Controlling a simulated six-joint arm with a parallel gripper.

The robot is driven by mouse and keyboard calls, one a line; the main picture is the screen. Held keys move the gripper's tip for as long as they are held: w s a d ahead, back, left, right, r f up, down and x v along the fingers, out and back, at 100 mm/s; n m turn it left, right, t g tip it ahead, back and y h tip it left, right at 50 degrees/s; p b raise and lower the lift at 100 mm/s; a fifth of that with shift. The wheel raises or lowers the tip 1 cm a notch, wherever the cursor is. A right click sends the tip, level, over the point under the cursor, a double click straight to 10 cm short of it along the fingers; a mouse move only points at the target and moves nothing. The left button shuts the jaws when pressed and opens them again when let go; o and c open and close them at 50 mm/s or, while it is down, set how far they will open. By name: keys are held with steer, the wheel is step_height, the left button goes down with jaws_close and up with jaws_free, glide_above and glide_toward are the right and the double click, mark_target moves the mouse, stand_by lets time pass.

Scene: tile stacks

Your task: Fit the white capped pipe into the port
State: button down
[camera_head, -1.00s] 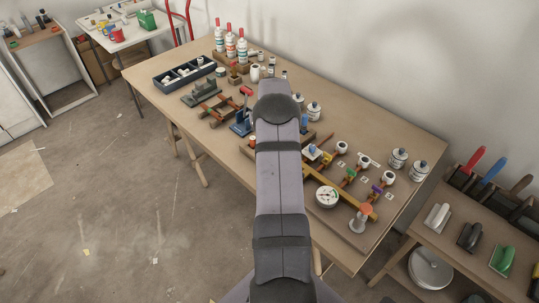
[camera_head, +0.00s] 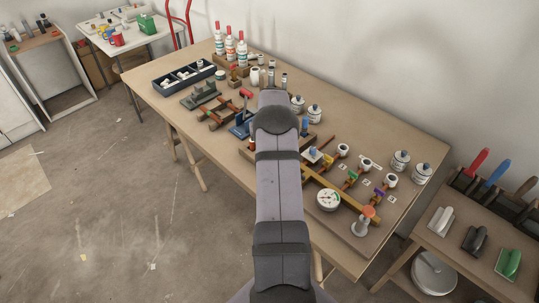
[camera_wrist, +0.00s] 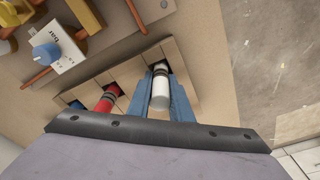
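The white capped pipe (camera_wrist: 160,88), with a dark band, sits at the right end of a pale wooden rack (camera_wrist: 186,82) in the wrist view. My gripper (camera_wrist: 161,75) has blue fingers, one on each side of this pipe. Whether they touch it is too unclear to tell. White round fittings (camera_head: 390,180) stand along the board's right side on the bench; I cannot tell which opening is the port.
A red pipe (camera_wrist: 108,98) lies in the rack left of the white one. A white block with a blue knob (camera_wrist: 47,54) and copper pipes are close by. A gauge (camera_head: 328,200), white jars (camera_head: 401,160) and bottles (camera_head: 230,44) stand on the bench (camera_head: 400,222).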

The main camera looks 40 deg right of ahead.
steer(key=shift+r+p, duration=1.55)
steer(key=shift+r, duration=0.95)
steer(key=shift+d, duration=0.15)
steer(key=shift+s+d+r, duration=0.15)
steer(key=shift+s+d, duration=0.05)
steer(key=shift+d, duration=0.05)
steer(key=s+d+r+m+p, duration=0.2)
steer(key=s+d+r+m, duration=0.15)
steer(key=s+d, duration=0.75)
steer(key=s+d+r+m+p, duration=0.25)
steer(key=s+d+m, duration=0.4)
steer(key=s, duration=0.75)
steer(key=s+d+m+g+p, duration=0.1)
steer(key=s+d, duration=0.4)
steer(key=s, duration=0.8)
steer(key=shift+r+m+h, duration=0.3)
steer(key=shift+m, duration=0.2)
steer(key=shift+f, duration=0.3)
